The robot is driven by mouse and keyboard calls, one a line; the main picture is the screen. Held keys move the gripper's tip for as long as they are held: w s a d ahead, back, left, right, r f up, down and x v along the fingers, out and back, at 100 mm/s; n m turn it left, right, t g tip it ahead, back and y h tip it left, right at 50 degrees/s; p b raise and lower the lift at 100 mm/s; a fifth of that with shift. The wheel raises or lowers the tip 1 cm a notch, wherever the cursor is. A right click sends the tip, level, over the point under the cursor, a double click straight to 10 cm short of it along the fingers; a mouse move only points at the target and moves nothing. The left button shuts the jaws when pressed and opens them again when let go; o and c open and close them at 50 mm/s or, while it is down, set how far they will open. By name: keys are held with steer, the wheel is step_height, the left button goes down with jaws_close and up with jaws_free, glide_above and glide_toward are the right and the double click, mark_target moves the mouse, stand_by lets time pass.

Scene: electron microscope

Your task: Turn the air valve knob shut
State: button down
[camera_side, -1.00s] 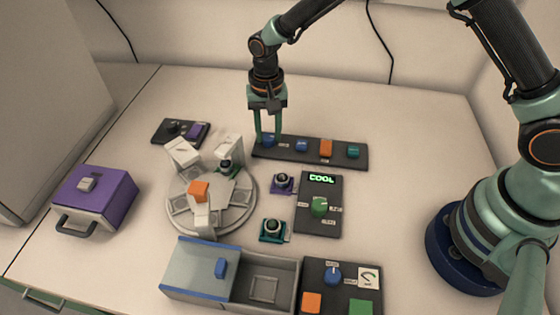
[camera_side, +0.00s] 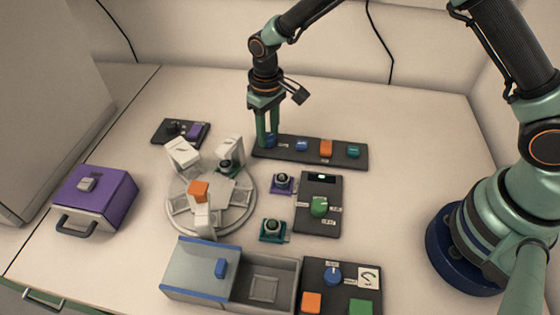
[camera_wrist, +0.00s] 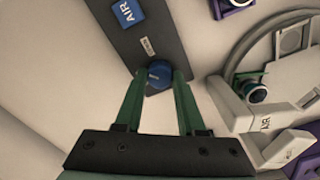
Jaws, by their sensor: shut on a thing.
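The blue air valve knob (camera_wrist: 159,74) sits at the end of a long dark panel (camera_side: 280,152). My gripper (camera_side: 267,143) points straight down at the panel's left end in the side view, shut on the knob. The fingers hide most of the knob there. My gripper also shows in the wrist view (camera_wrist: 158,78).
The same panel carries an orange block (camera_side: 326,148) and a teal knob (camera_side: 354,151). A round grey turntable (camera_side: 245,205) stands nearby. A dark panel (camera_side: 310,222) with a green knob (camera_side: 319,206) lies in front. A purple box (camera_side: 97,196) is at left. The back table is clear.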

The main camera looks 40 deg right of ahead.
mark_target(269, 136)
steer(key=n, duration=0.4)
steer(key=shift+n, duration=0.3)
steer(key=n, duration=0.4)
steer(key=shift+n, duration=0.3)
steer(key=c, duration=0.5)
jaws_free()
step_height(269, 136, up, 12)
steer(key=shift+r, duration=0.15)
